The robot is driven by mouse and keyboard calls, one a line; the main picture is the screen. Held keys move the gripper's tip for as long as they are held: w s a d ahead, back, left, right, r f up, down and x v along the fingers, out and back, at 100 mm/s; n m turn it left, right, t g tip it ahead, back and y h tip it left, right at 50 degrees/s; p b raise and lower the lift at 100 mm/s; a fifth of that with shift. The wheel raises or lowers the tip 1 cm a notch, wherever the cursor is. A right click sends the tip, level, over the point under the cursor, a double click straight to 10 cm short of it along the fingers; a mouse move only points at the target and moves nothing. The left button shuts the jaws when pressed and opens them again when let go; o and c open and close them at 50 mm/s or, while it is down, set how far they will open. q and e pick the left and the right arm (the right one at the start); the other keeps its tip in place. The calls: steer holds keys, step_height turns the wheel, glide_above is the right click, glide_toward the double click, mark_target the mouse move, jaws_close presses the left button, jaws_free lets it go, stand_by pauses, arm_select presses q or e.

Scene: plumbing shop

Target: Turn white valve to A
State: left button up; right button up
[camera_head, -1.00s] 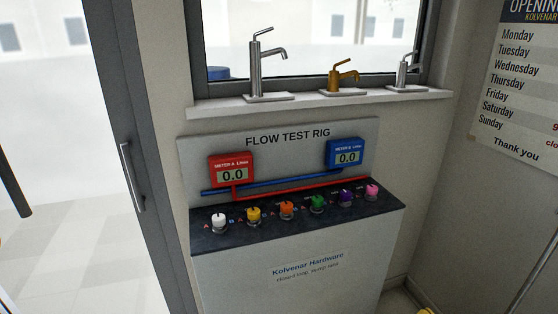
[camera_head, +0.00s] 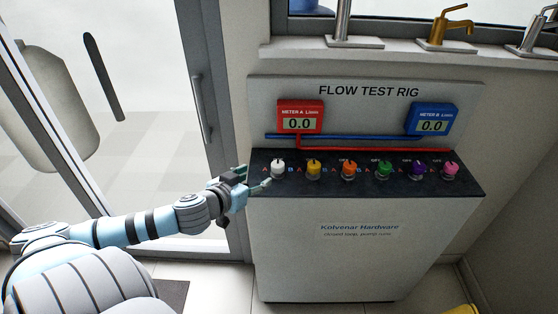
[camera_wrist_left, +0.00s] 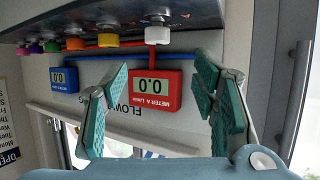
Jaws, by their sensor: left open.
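The white valve (camera_head: 278,168) is the leftmost knob on the dark top of the flow test rig, with a red A to its left and a blue B to its right. My left gripper (camera_head: 254,180) is open just left of the white valve in the head view; I cannot tell whether it touches it. In the left wrist view, which is upside down, the white valve (camera_wrist_left: 157,34) shows beyond the open green-padded fingers (camera_wrist_left: 160,105), with nothing between them. The red meter A (camera_head: 300,117) and the blue meter B (camera_head: 432,120) both read 0.0. My right gripper is not in view.
Yellow (camera_head: 313,168), orange (camera_head: 349,169), green (camera_head: 384,170), purple (camera_head: 417,169) and pink (camera_head: 450,170) valves stand in a row to the right. Red and blue pipes run behind them. A glass door (camera_head: 150,60) is at the left, and taps stand on the sill above.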

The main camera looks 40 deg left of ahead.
arm_select(q)
steer(key=b, duration=0.3)
glide_toward(277, 165)
steer(key=shift+w+a+f, duration=0.2)
steer(key=shift+w+f, duration=0.4)
steer(key=shift+w, duration=0.1)
steer(key=b+x, duration=0.2)
steer(key=x, duration=0.6)
steer(key=shift+w+d+r, duration=0.1)
steer(key=shift+r, duration=0.05)
steer(key=shift+w, duration=0.55)
steer(key=shift+c, duration=0.6)
steer(key=c, duration=1)
steer(key=shift+c, duration=0.3)
